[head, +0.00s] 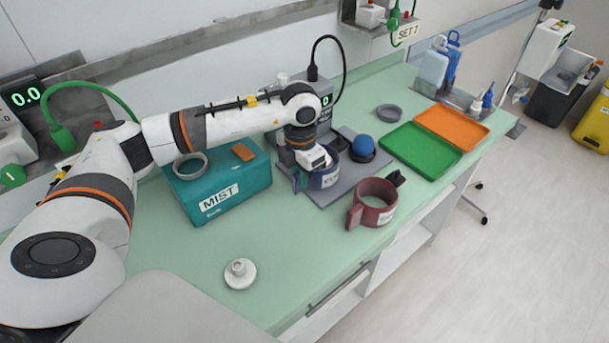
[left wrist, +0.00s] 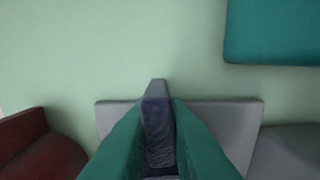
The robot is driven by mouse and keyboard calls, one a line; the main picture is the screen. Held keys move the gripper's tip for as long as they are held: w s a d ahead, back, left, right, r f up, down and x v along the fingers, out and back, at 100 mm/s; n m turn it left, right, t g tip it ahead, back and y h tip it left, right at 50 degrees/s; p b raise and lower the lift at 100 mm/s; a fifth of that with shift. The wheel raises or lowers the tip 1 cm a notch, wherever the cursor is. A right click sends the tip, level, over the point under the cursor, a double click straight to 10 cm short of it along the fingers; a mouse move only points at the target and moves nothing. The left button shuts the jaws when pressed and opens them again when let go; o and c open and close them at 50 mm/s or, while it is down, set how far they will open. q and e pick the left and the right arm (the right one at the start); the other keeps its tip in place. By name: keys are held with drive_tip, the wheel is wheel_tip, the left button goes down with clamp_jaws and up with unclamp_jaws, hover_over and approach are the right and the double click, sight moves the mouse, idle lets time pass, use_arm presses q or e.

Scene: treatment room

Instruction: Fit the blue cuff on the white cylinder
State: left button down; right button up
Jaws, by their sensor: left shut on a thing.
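The blue cuff (head: 326,179) is a dark blue band with a white label, above or on the grey base plate in the head view. My left gripper (head: 303,176) is shut on its tab; in the left wrist view the teal fingers pinch a dark blue strip (left wrist: 158,130). The arm hides part of the cuff, and I cannot tell whether it touches the plate. I cannot make out a clear white cylinder near the cuff; a small white round piece with a flange (head: 240,273) stands on the front of the counter. My right gripper is not in view.
A dark red cuff (head: 373,203) stands right of the held cuff. A blue ball (head: 363,145) sits in a dark holder behind. The teal MIST box (head: 222,194) is left; green (head: 420,150) and orange (head: 452,128) trays are right. The front left counter is mostly clear.

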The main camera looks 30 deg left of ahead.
use_arm(q)
drive_tip(key=shift+f, duration=0.25)
drive_tip(key=c, duration=1.3)
unclamp_jaws()
drive_tip(key=shift+a, duration=0.15)
drive_tip(key=shift+c, duration=0.2)
wheel_tip(320, 180, up, 7)
drive_tip(key=a+p, duration=0.1)
drive_tip(key=p, duration=0.3)
drive_tip(key=shift+w+a+f, duration=0.2)
drive_tip(key=shift+w+a, duration=0.05)
drive_tip(key=shift+w, duration=0.1)
drive_tip(key=shift+d, duration=0.15)
